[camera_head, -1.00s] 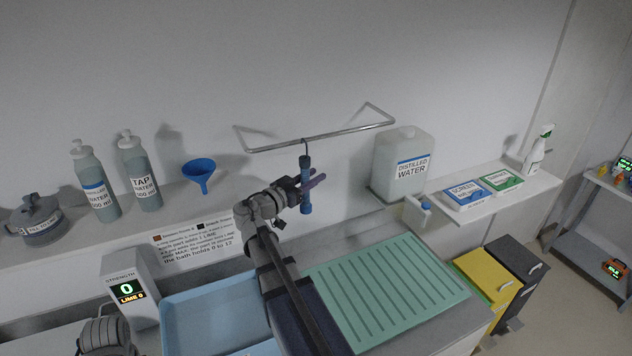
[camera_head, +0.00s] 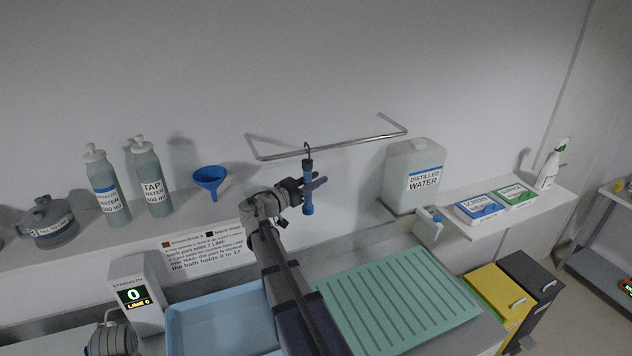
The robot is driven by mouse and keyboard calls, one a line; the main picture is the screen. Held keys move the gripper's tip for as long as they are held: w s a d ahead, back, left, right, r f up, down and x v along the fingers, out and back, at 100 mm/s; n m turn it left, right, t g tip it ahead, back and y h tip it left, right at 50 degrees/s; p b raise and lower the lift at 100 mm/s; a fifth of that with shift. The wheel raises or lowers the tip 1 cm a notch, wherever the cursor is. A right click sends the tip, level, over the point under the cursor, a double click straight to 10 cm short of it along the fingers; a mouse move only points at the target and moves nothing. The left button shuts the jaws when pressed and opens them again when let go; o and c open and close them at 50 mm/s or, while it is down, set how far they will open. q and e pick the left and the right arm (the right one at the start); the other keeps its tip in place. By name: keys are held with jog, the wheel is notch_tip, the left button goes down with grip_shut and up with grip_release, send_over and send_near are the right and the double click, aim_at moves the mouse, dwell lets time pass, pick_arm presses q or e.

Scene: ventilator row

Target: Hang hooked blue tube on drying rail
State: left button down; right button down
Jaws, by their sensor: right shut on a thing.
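The blue tube (camera_head: 308,201) hangs upright with a dark hook (camera_head: 308,148) at its top. My right gripper (camera_head: 314,186) is shut on the tube at about its middle. The drying rail (camera_head: 340,141) is a metal bar on the wall, held by slanted brackets at both ends. The hook's top is at the height of the bar in the picture, left of the bar's middle. I cannot tell whether the hook is over the bar or in front of it. A grey rounded part of mine shows at the lower left; my left gripper's jaws do not show.
Below are a pale blue tray (camera_head: 170,322) and a green ribbed mat (camera_head: 398,300). A distilled water canister (camera_head: 402,165) stands right of the tube. Two bottles, a blue funnel (camera_head: 209,176) and a lidded pot stand on the left ledge. The wall around the rail is clear.

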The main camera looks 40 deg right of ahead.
jog(key=shift+f, duration=0.25)
jog(key=c, duration=0.5)
grip_release()
jog(key=shift+s+a, duration=0.2)
jog(key=shift+a, duration=1.75)
jog(key=shift+s+a, duration=0.15)
jog(key=shift+a, duration=1.8)
